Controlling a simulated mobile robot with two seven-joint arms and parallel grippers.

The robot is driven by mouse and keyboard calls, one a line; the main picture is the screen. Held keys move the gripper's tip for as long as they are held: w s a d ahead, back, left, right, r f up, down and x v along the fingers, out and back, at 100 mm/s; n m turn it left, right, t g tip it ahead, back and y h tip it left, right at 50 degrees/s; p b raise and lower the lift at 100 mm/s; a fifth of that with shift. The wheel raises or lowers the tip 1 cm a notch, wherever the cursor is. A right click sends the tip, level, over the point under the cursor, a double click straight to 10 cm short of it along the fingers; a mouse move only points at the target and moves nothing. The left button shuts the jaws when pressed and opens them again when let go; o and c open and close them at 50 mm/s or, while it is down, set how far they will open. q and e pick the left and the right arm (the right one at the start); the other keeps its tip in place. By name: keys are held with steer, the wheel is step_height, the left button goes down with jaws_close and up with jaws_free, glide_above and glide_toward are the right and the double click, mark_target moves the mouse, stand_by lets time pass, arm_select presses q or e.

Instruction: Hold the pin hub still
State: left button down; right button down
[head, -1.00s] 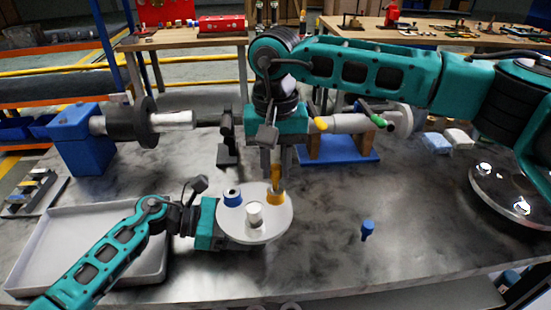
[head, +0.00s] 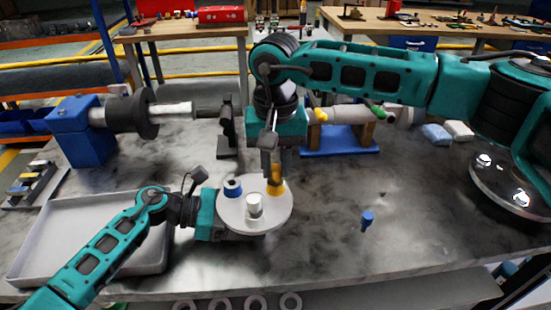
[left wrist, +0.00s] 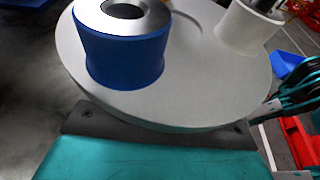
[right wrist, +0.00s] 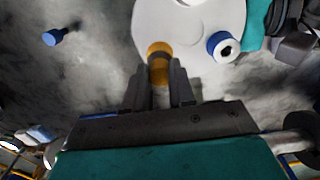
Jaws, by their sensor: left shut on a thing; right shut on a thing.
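The pin hub (head: 276,216) is a pale round disc lying flat above the table, carrying a blue collar (head: 232,188), a white collar (head: 254,204) and a yellow piece (head: 275,187). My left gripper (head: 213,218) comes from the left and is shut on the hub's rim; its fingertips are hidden. In the left wrist view the disc (left wrist: 190,95) fills the middle, with the blue collar (left wrist: 125,48) nearest. My right gripper (head: 272,170) points down over the hub, shut on the yellow piece. In the right wrist view the yellow piece (right wrist: 159,52) shows between the fingers (right wrist: 158,88).
A blue pin (head: 367,219) stands on the table at right. An empty grey tray (head: 60,235) lies at left. A blue stand with a shaft (head: 85,135) and a blue cradle (head: 340,142) are behind. The front right of the table is clear.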

mark_target(276, 167)
arm_select(q)
steer(key=shift+r, duration=0.1)
arm_select(e)
steer(key=c, duration=0.9)
jaws_free()
steer(key=shift+o, duration=0.2)
steer(key=shift+r, duration=0.1)
step_height(276, 167, up, 12)
arm_select(q)
steer(key=shift+c, duration=0.5)
jaws_free()
